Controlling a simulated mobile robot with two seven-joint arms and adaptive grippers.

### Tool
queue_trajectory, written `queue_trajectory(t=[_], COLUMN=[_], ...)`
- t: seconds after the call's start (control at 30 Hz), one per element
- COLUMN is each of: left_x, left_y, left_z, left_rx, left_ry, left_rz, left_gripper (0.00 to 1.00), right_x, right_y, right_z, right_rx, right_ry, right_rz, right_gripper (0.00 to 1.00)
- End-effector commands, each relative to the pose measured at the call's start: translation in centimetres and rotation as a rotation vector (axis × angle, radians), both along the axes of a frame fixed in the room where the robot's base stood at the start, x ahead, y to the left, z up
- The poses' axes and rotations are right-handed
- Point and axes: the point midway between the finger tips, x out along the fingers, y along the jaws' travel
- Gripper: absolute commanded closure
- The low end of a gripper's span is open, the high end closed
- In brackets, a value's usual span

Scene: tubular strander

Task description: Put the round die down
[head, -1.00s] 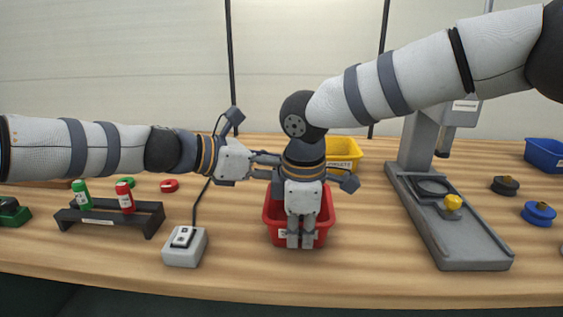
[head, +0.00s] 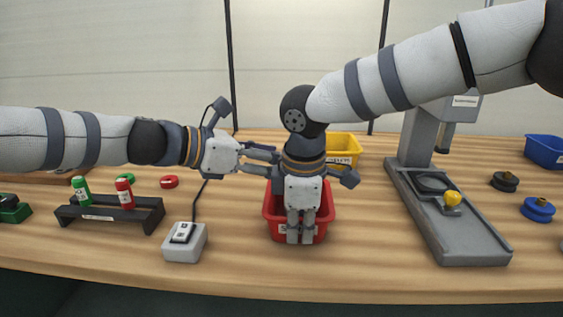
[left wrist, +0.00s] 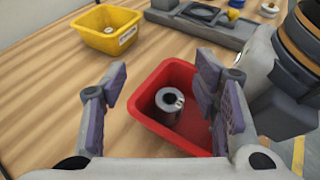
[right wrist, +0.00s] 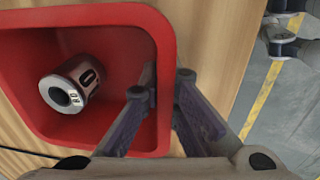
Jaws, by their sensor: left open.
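The round die (left wrist: 169,104), a grey metal cylinder with a hole in its top, stands inside the red bin (head: 328,214). It also shows in the right wrist view (right wrist: 70,83), clear of the bin's rim (right wrist: 80,14); in the head view my right gripper and the bin hide it. My left gripper (head: 266,160) is open and empty, above and left of the bin, its fingers spread around empty space. My right gripper (right wrist: 168,78) points down at the bin's front wall, one finger inside and one outside, closed on that wall.
A switch box (head: 184,243) with a cable and a black rack (head: 108,213) with bottles stand on the left. A yellow bin (head: 343,148) is behind. A grey press (head: 470,245) stands on the right. The table's front edge is close to the red bin.

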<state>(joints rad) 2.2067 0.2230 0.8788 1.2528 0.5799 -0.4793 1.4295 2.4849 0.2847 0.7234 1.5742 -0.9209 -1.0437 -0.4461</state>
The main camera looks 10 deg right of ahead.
Motion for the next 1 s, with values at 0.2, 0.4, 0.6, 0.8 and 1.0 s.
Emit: queue_trajectory(t=[0.2, 0.4, 0.6, 0.8, 1.0], left_x=[-1.7, -2.6, -2.8, -2.8, -2.8], left_y=[5.7, 8.5, 9.0, 9.0, 8.9], left_z=[2.2, 3.2, 3.3, 3.3, 3.3], left_rx=[-0.002, -0.001, 0.000, 0.000, 0.000], left_ry=[-0.001, 0.000, 0.001, 0.001, 0.001], left_rz=[0.003, 0.000, -0.001, -0.001, -0.001], left_gripper=[0.45, 0.45, 0.45, 0.45, 0.45], right_x=[0.0, 0.0, 0.0, 0.0, 0.0], right_y=[0.0, 0.0, 0.0, 0.0, 0.0], right_z=[-0.1, -0.1, -0.1, -0.1, -0.1], right_rx=[-0.001, -0.001, 0.000, 0.000, -0.001], right_ry=[0.001, 0.001, 0.002, 0.002, 0.001], right_rz=[-0.001, 0.000, 0.000, 0.000, 0.000], right_gripper=[1.00, 1.00, 1.00, 0.75, 0.72])
